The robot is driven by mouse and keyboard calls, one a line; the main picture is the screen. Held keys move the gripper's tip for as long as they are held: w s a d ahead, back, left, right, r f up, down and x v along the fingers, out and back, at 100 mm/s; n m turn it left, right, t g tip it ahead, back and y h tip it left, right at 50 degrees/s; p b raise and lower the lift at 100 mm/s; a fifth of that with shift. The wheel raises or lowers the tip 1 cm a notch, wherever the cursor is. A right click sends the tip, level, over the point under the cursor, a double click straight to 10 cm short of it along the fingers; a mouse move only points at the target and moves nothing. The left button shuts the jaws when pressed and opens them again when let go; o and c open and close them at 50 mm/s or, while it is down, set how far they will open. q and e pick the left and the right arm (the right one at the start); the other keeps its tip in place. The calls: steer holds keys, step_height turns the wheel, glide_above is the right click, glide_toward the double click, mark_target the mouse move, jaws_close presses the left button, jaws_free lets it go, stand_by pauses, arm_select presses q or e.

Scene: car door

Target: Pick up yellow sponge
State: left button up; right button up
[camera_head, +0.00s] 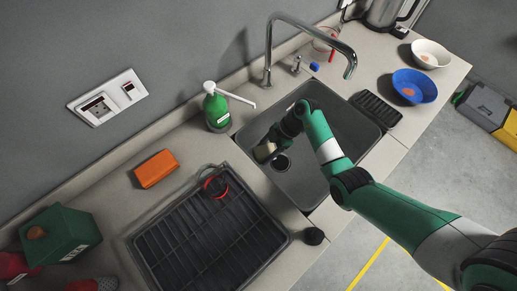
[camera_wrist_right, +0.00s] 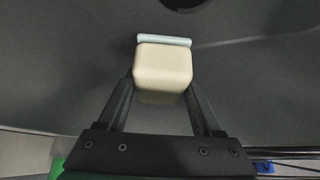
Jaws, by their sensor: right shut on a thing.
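The sponge (camera_head: 264,152) is a pale cream-yellow block inside the sink, near its left wall. The right wrist view shows the sponge (camera_wrist_right: 163,69) with a thin light blue layer on its far edge. My right gripper (camera_head: 271,148) reaches down into the sink and is shut on the sponge. In the right wrist view the two dark fingers of my right gripper (camera_wrist_right: 160,88) press on its left and right sides. I cannot tell whether the sponge touches the sink floor. My left gripper is not in view.
The dark sink (camera_head: 308,185) has a tall faucet (camera_head: 290,18) behind it. A green soap bottle (camera_head: 216,108), an orange block (camera_head: 155,168) and a dish rack (camera_head: 213,240) stand left of it. A blue bowl (camera_head: 424,88) and white bowl (camera_head: 440,52) are right.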

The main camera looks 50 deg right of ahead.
mark_target(266, 154)
steer(key=s+r, duration=0.1)
steer(key=r+p, duration=0.1)
steer(key=r, duration=0.1)
steer(key=shift+s+d, duration=0.15)
steer(key=shift+s, duration=0.25)
arm_select(q)
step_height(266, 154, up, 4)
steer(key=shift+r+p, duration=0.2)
steer(key=shift+p, duration=1)
arm_select(e)
steer(key=s+d+r, duration=0.1)
steer(key=s+r, duration=0.2)
steer(key=s, duration=0.6)
steer(key=shift+d+r, duration=0.15)
steer(key=shift+r, duration=0.1)
steer(key=shift+s, duration=0.1)
steer(key=o, duration=0.7)
steer(key=shift+c, duration=0.2)
steer(key=c, duration=0.5)
